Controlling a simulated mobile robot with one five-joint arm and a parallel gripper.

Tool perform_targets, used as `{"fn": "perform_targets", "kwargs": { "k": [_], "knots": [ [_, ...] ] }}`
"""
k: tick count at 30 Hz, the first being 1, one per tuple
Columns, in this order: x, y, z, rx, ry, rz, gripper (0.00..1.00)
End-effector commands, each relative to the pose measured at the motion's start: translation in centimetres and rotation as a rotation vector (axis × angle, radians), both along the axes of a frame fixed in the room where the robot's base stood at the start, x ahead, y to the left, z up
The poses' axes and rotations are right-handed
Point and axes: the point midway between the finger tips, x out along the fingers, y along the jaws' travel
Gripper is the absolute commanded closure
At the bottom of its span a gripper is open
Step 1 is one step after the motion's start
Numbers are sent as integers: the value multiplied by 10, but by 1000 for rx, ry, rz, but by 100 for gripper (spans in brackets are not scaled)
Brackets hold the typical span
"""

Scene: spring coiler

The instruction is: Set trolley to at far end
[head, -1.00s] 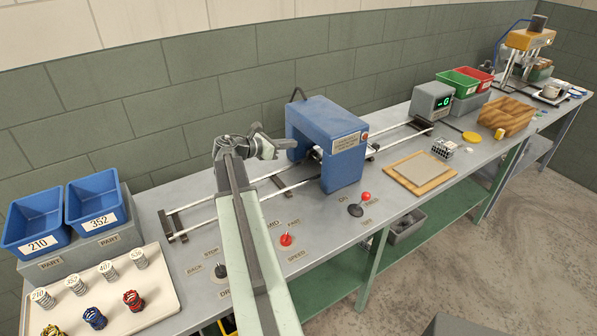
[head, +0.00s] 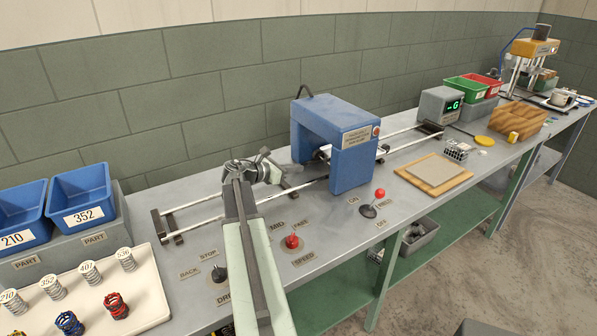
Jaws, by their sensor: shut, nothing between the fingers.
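Two parallel rails (head: 205,204) run along the bench and pass through a blue arch-shaped housing (head: 352,165). Metal parts show in the arch opening and just right of it; I cannot tell which is the trolley. My gripper (head: 272,172) is shut and empty, over the rails left of the housing. My arm hides part of the rails. In front stand a black-knobbed lever (head: 219,274) by BACK and STOP labels, a red-knobbed speed lever (head: 292,242), and a red-knobbed lever (head: 376,200) by ON and OFF labels.
Blue bins (head: 80,197) and a pale board (head: 150,300) with several springs stand at left. A grey display box (head: 440,106) is beyond the rails' far end.

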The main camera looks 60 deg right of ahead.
Motion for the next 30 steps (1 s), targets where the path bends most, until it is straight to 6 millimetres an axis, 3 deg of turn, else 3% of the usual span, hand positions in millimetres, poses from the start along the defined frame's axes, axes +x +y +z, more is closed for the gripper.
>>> {"fn": "perform_targets", "kwargs": {
  "k": [9, 15, 30],
  "knots": [
    [-32, -61, -24, 1, -1, -2, 100],
    [-46, -87, -21, 0, -1, 0, 100],
    [-51, -95, -21, 0, -1, 3, 100]
  ]
}}
